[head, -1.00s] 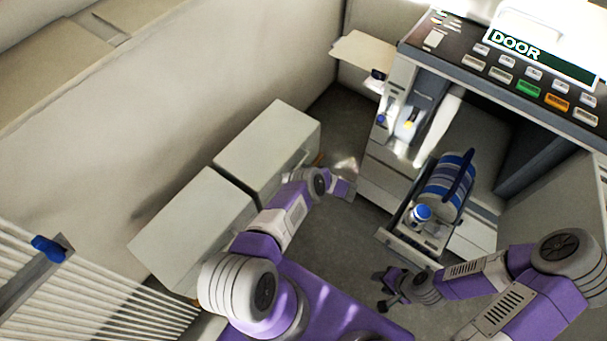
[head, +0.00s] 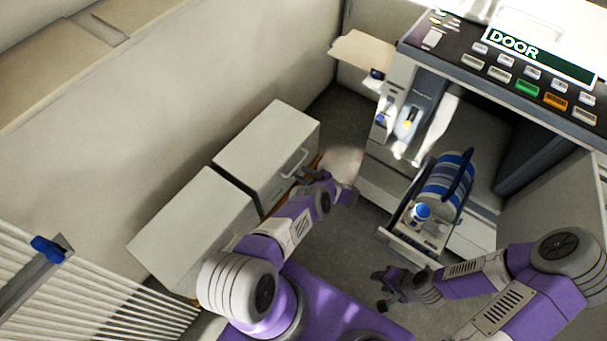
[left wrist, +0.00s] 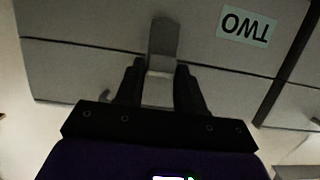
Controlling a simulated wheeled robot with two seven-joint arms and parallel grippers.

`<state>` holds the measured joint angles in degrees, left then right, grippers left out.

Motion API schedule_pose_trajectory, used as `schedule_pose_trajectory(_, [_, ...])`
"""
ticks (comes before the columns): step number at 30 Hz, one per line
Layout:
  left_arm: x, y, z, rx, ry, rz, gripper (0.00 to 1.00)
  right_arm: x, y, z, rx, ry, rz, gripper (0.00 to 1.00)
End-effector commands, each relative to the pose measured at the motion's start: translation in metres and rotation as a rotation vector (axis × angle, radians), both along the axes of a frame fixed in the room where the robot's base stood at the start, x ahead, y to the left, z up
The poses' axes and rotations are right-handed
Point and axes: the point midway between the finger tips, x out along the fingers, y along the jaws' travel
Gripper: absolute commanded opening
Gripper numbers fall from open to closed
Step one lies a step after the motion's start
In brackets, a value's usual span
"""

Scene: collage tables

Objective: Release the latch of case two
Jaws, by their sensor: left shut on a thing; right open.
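Case two (head: 268,140) is the farther of two pale grey cases by the wall in the head view. Its upside-down label "TWO" (left wrist: 246,26) shows in the left wrist view. A grey metal latch (left wrist: 163,38) lies across the dark seam of its front. My left gripper (left wrist: 158,74) is shut on the latch, with one black finger on each side. In the head view my left gripper (head: 307,174) is small and dark against the case's front, and the latch cannot be made out. My right gripper (head: 380,291) is open and empty at the lower right.
A second pale case (head: 190,225) stands nearer, beside case two. An open drawer (head: 405,250) with a blue-and-white striped container (head: 441,190) is at the right, below the panel marked "DOOR" (head: 515,47). Dark floor (head: 345,245) lies between.

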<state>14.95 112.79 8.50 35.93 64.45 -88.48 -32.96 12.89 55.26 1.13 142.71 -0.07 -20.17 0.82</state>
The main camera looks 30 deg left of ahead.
Motion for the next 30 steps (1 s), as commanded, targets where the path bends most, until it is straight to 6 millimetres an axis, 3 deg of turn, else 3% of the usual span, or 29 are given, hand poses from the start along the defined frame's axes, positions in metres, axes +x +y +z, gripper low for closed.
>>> schedule_pose_trajectory(10, [-0.001,-0.001,-0.001,0.005,0.000,-0.001,0.08,0.000,0.000,0.000,0.000,0.000,0.000,0.43])
schedule_pose_trajectory(11, [-0.001,-0.001,-0.001,0.005,0.001,0.000,0.43,0.000,0.000,0.000,0.000,0.000,0.000,0.43])
schedule_pose_trajectory(14, [-0.001,-0.001,-0.001,0.005,0.001,0.000,0.55,0.000,0.000,0.000,0.000,0.000,0.000,0.43])
schedule_pose_trajectory(23, [0.000,-0.003,0.000,0.005,0.000,-0.001,0.55,0.000,0.000,0.001,0.000,0.000,0.000,0.43])
schedule_pose_trajectory(30, [-0.002,-0.036,0.010,0.004,0.000,-0.004,0.55,0.000,0.000,0.006,0.000,0.000,0.000,0.43])
